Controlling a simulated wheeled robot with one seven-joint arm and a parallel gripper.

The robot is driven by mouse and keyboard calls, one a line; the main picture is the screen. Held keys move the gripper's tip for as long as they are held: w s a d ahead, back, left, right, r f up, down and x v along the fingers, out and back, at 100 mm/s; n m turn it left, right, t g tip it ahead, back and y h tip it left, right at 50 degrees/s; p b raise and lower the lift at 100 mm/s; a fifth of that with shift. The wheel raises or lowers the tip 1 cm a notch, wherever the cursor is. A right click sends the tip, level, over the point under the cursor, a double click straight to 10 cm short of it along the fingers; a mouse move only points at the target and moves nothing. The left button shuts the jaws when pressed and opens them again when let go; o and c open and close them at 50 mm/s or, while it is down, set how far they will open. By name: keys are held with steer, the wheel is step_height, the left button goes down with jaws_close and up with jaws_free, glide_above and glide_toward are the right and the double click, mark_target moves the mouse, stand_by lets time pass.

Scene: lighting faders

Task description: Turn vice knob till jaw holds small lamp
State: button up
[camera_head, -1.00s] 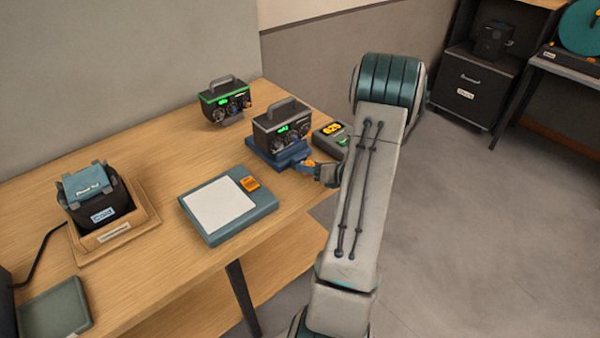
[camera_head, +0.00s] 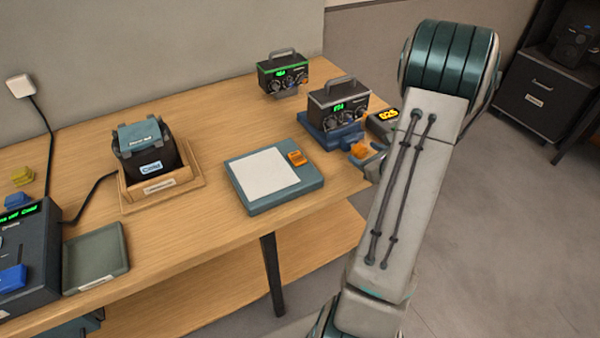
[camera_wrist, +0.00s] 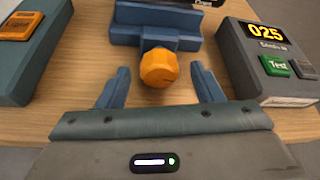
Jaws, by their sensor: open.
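The blue vice (camera_head: 323,137) stands near the table's right end, with its orange knob (camera_head: 362,151) facing my gripper. In the wrist view the faceted knob (camera_wrist: 158,68) sticks out from the vice's blue body (camera_wrist: 155,40). My gripper (camera_wrist: 160,84) is open, with one blue finger on each side of the knob's near end and a gap to it on both sides. A dark box with a handle and green display (camera_head: 338,108) sits on the vice. I cannot tell whether it is the small lamp or whether the jaw touches it.
A meter reading 025 (camera_wrist: 265,50) with a green Test button stands right of the vice. A flat teal plate with a white top (camera_head: 272,178) lies to the left. A similar handled box (camera_head: 283,75) stands behind. A wooden holder (camera_head: 160,188) is farther left.

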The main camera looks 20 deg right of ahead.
steer(key=v, duration=1.2)
steer(key=a+r+n+g+y+p, duration=0.2)
steer(key=a+r+n+g+y, duration=0.1)
steer(key=a+n, duration=0.6)
steer(key=a+r+n+g+y+p, duration=0.2)
steer(key=a+r+n+g+y, duration=0.2)
steer(key=a+n, duration=0.5)
steer(key=shift+a+r+g, duration=0.7)
steer(key=shift+a+r, duration=0.55)
steer(key=shift+a, duration=2.1)
steer(key=shift+w, duration=0.1)
